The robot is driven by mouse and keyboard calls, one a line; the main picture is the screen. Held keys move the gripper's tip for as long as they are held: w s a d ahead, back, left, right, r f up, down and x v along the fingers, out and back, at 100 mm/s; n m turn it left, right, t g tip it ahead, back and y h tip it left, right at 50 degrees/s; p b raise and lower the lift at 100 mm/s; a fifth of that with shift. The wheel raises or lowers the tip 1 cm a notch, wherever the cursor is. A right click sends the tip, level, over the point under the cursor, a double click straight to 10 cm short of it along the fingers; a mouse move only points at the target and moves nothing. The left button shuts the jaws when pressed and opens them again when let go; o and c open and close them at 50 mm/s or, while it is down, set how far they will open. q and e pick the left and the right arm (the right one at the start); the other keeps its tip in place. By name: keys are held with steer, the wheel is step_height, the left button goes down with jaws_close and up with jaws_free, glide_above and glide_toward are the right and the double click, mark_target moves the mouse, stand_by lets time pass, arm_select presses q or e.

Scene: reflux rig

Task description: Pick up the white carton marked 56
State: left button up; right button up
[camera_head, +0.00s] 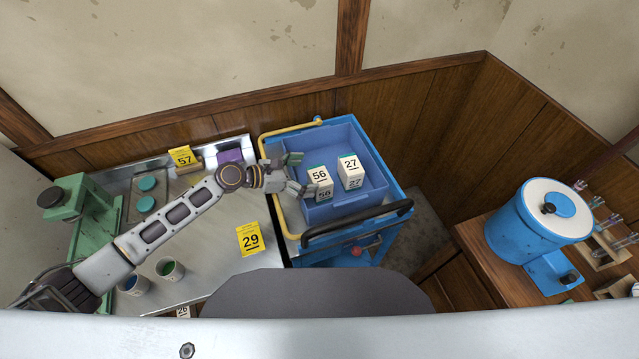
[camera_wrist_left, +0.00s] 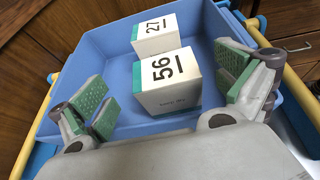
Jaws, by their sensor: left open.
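The white carton marked 56 (camera_head: 318,183) stands in the blue tray, with a teal band along one edge. It also shows in the left wrist view (camera_wrist_left: 166,84), between and ahead of my finger pads. A second white carton, marked 27 (camera_head: 351,171), stands just right of it in the head view and behind it in the wrist view (camera_wrist_left: 156,36). My left gripper (camera_head: 299,174) is open, with green pads, at the tray's left side; in the wrist view its fingers (camera_wrist_left: 168,100) are spread either side of carton 56. My right gripper is not in view.
The blue tray (camera_head: 367,143) sits on a blue cart with a yellow rail (camera_head: 291,129) and a black handle (camera_head: 357,222). Left is a metal bench with yellow cards 29 (camera_head: 250,239) and 57 (camera_head: 182,157) and cups. A blue-and-white drum (camera_head: 541,222) stands right.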

mark_target(322, 175)
arm_select(q)
steer(key=shift+w+d+f, duration=0.1)
steer(key=shift+d, duration=0.05)
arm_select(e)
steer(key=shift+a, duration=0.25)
arm_select(q)
steer(key=shift+d+f, duration=0.1)
steer(key=shift+d, duration=0.15)
steer(key=shift+x, duration=2.3)
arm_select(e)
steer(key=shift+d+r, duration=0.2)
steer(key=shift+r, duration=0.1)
arm_select(q)
steer(key=shift+f, duration=0.1)
steer(key=c, duration=1.1)
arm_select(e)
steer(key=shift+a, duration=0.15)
